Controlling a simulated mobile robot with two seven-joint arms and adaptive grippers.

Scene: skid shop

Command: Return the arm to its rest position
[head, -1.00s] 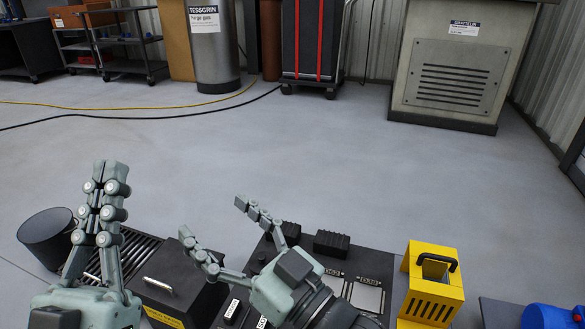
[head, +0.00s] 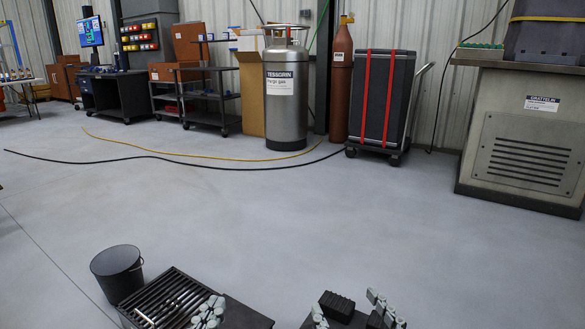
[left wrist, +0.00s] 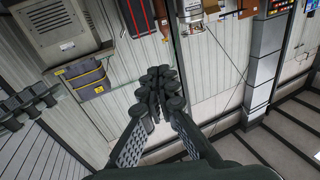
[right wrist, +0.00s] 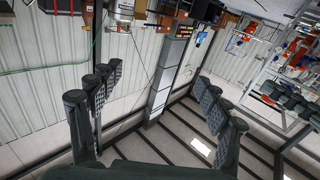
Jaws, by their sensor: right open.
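My left gripper (head: 208,311) shows at the bottom edge of the head view, over the right end of the black slatted rack. In the left wrist view its fingers (left wrist: 160,80) come together with nothing seen between them. My right gripper (head: 349,310) is at the bottom edge, right of centre in the head view, beside a black ribbed block (head: 337,306). In the right wrist view its fingers (right wrist: 155,82) are spread wide and empty. Most of both arms is below the head view.
A black bucket (head: 118,272) stands left of the slatted rack (head: 150,300). The floor beyond is open, crossed by a yellow and a black hose. A steel purge gas tank (head: 286,95), a strapped cart (head: 382,100) and a grey cabinet (head: 525,150) stand at the back.

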